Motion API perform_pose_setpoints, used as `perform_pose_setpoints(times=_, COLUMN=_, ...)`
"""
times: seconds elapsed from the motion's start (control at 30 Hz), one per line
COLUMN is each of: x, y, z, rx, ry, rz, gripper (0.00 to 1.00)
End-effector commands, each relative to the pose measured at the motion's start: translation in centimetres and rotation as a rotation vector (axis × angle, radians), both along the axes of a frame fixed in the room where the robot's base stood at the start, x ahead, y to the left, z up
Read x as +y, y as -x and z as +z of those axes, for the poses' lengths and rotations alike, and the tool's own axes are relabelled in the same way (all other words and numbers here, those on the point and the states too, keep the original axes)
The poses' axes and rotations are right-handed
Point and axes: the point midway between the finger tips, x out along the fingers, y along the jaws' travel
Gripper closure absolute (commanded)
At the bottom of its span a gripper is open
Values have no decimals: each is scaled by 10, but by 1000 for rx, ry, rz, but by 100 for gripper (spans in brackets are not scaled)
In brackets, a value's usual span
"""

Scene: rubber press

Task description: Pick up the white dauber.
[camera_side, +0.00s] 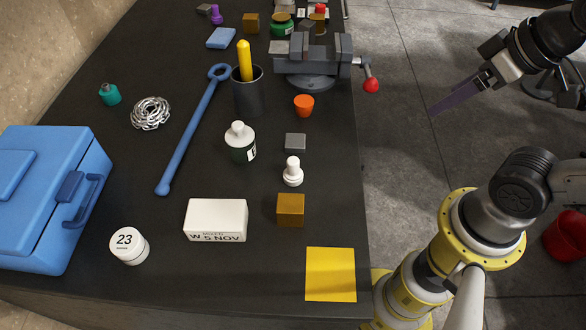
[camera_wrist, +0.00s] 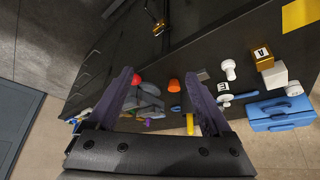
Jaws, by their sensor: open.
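The white dauber (camera_side: 292,172), a small white piece with a rounded knob top and wider base, stands upright on the dark table near its right edge. It sits between a grey block and a wooden block. In the wrist view the dauber (camera_wrist: 229,69) shows right of my fingers. My gripper (camera_side: 440,108) is up at the right, beyond the table edge and well away from the dauber. In the wrist view my gripper (camera_wrist: 158,72) has its two purple-grey fingers apart with nothing held between them.
Close to the dauber are the grey block (camera_side: 295,142), the wooden block (camera_side: 290,210), a white-capped dark bottle (camera_side: 240,145) and a white box (camera_side: 215,220). A vise (camera_side: 312,62) with a red-knobbed handle and an orange cup (camera_side: 303,105) stand farther back. A yellow sheet (camera_side: 330,274) lies in front.

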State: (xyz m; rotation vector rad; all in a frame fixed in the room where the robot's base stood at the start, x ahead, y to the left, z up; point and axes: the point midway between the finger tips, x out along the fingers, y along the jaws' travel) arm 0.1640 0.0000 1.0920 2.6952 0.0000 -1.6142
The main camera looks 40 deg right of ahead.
Motion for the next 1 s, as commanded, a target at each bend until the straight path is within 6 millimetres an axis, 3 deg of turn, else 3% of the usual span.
perform_pose_setpoints(times=0.23, x=0, y=1, z=0, rx=4, ry=-37, rz=-70, gripper=16)
perform_pose_setpoints(times=0.33, x=-1, y=3, z=0, rx=18, ry=-107, rz=-210, gripper=16)
perform_pose_setpoints(times=0.47, x=-2, y=-2, z=17, rx=15, ry=-234, rz=-471, gripper=16)
perform_pose_setpoints(times=0.77, x=12, y=-44, z=54, rx=102, ry=-474, rz=-1037, gripper=16)
perform_pose_setpoints(times=1.0, x=56, y=-102, z=65, rx=190, ry=-545, rz=-1450, gripper=16)
